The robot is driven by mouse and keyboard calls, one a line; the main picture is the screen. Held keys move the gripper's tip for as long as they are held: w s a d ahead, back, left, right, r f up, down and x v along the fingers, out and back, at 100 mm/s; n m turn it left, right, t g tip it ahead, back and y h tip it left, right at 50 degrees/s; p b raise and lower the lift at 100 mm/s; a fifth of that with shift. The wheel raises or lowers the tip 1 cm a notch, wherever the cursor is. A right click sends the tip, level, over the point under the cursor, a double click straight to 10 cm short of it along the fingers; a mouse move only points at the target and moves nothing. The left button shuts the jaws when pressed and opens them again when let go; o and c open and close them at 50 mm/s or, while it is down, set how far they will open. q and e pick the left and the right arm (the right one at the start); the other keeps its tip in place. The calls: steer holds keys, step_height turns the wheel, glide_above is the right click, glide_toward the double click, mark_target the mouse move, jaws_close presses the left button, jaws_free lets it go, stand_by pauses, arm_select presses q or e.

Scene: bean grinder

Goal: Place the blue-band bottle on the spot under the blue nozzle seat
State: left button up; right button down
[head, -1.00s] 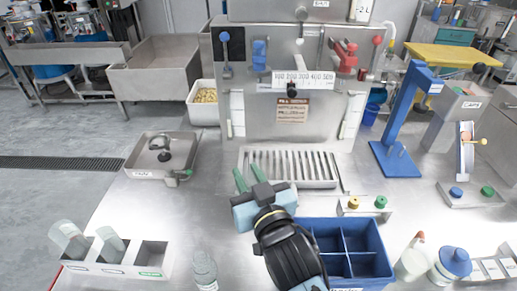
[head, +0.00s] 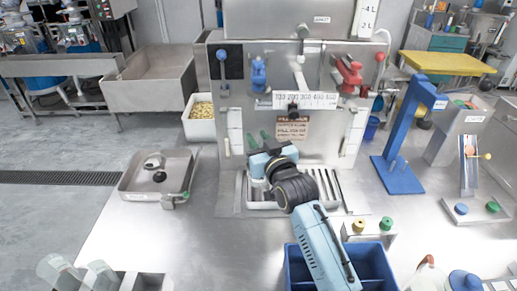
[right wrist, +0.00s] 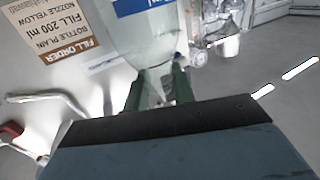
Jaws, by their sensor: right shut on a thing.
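In the right wrist view, a clear bottle (right wrist: 145,40) with a blue band (right wrist: 140,5) is between the green fingers of my right gripper (right wrist: 157,90). The gripper is shut on it. In the head view my right gripper (head: 258,138) is in front of the steel machine, below the blue nozzle seat (head: 259,75) and over the slatted drip tray (head: 335,188). The clear bottle is hard to make out there. My arm and gripper hide part of the tray, including the spot below the blue seat. My left gripper is not in view.
A red nozzle part (head: 348,75) is on the machine's right. A blue stand (head: 402,170) and a blue bin (head: 378,262) are to the right. A steel basin (head: 130,188) is left. Clear bottles (head: 98,275) are at lower left. A fill-order sign (head: 292,128) hangs behind the gripper.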

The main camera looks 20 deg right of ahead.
steer(key=w+d+f, duration=0.1)
steer(key=w+f, duration=0.4)
steer(key=f, duration=0.2)
steer(key=shift+d+b, duration=0.2)
steer(key=shift+b, duration=0.2)
steer(key=shift+w+f, duration=0.1)
steer(key=shift+f, duration=0.05)
steer(key=c, duration=1.2)
jaws_free()
steer(key=shift+o, duration=0.2)
steer(key=s+d+p, duration=0.1)
steer(key=s, duration=1.1)
steer(key=shift+d, duration=0.2)
